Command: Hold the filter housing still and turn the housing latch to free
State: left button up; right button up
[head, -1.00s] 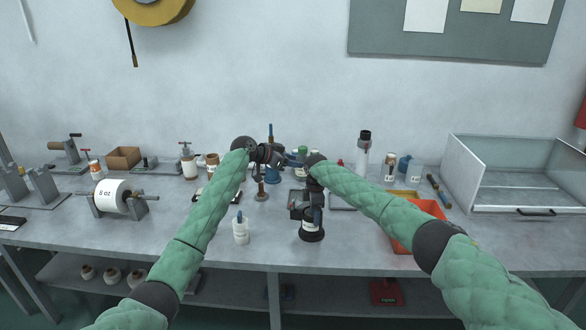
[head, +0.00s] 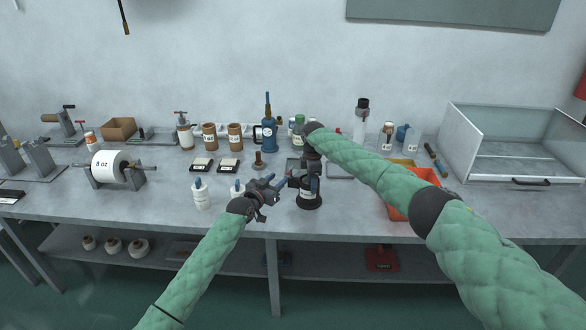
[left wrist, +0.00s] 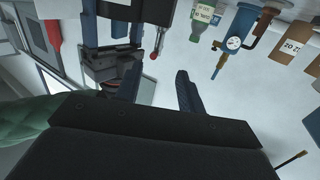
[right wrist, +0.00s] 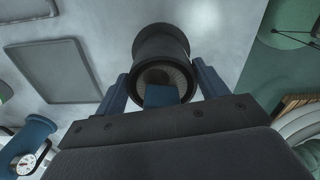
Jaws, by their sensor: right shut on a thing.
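The filter housing (head: 309,203) is a dark cylinder with a pale label, standing upright near the bench's front edge. In the right wrist view its round dark body (right wrist: 160,48) sits between the fingers of my right gripper (right wrist: 162,90), which is shut on it. A blue lever (right wrist: 161,95), apparently the latch, shows at its near end. My left gripper (head: 282,184) is just left of the housing, open and empty. In the left wrist view its fingers (left wrist: 160,88) are spread, with my right gripper close by at the upper left. The contact between right fingers and housing is partly hidden.
White bottles with blue tops (head: 202,196) stand left of my left gripper. An orange bin (head: 397,207) is right of the housing. A blue gauge vessel (head: 269,136) and brown jars (head: 235,136) stand behind.

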aim_at(290, 170)
pick_arm(q)
jog(key=x, duration=1)
jog(key=shift+w+d+f, duration=0.15)
jog(key=shift+w+d, duration=0.1)
jog(key=shift+d, duration=0.1)
